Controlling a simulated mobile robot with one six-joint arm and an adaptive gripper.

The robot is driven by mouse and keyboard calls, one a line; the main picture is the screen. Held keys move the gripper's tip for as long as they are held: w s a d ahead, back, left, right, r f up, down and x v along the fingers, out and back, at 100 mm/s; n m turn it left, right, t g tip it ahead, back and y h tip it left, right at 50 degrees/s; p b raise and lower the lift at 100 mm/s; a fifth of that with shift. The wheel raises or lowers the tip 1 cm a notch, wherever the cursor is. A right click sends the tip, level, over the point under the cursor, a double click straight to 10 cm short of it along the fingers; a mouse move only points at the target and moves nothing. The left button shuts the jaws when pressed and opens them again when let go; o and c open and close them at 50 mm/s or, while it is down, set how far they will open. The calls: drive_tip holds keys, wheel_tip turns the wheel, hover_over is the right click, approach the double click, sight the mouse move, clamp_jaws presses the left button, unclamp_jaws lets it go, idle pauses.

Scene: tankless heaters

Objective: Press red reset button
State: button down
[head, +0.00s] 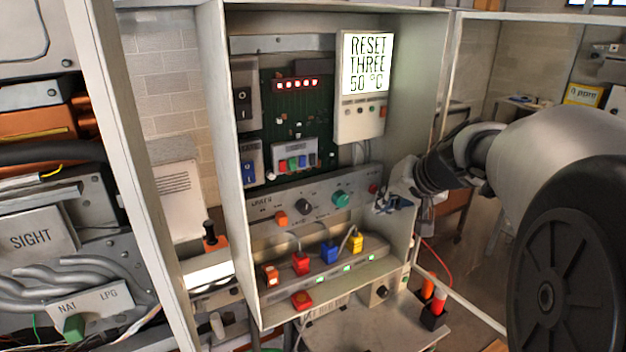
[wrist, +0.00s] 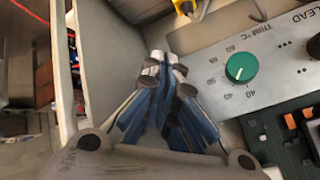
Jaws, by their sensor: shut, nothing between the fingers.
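An open white control cabinet (head: 220,150) stands in the middle of the head view. A small red button (head: 374,188) sits at the right end of its grey control panel (head: 330,193), right of a green knob (head: 341,199). My gripper (head: 393,201) is just right of and slightly below this button in the picture, shut and empty. In the wrist view my gripper (wrist: 164,62) has its blue-sided fingers together. The green knob (wrist: 240,67) shows to their right. I cannot see the red button there. I cannot tell whether the fingertips touch anything.
Red, blue and yellow plugs (head: 329,252) stand on a lower ledge. Another red button-like part (head: 302,299) is at the cabinet's lower front. The cabinet's right wall (head: 425,130) is close to my gripper.

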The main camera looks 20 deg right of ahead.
drive_tip(key=shift+w, duration=0.15)
drive_tip(key=shift+w, duration=0.3)
drive_tip(key=shift+w+a, duration=0.15)
drive_tip(key=shift+w, duration=0.2)
idle(0.5)
drive_tip(key=shift+s, duration=0.1)
drive_tip(key=shift+s+b, duration=0.5)
drive_tip(key=shift+s, duration=0.2)
drive_tip(key=shift+d, duration=0.2)
drive_tip(key=s, duration=0.1)
drive_tip(key=s+b, duration=0.1)
drive_tip(key=s, duration=0.1)
drive_tip(key=s+b, duration=0.1)
drive_tip(key=s, duration=0.1)
drive_tip(key=shift+d, duration=0.3)
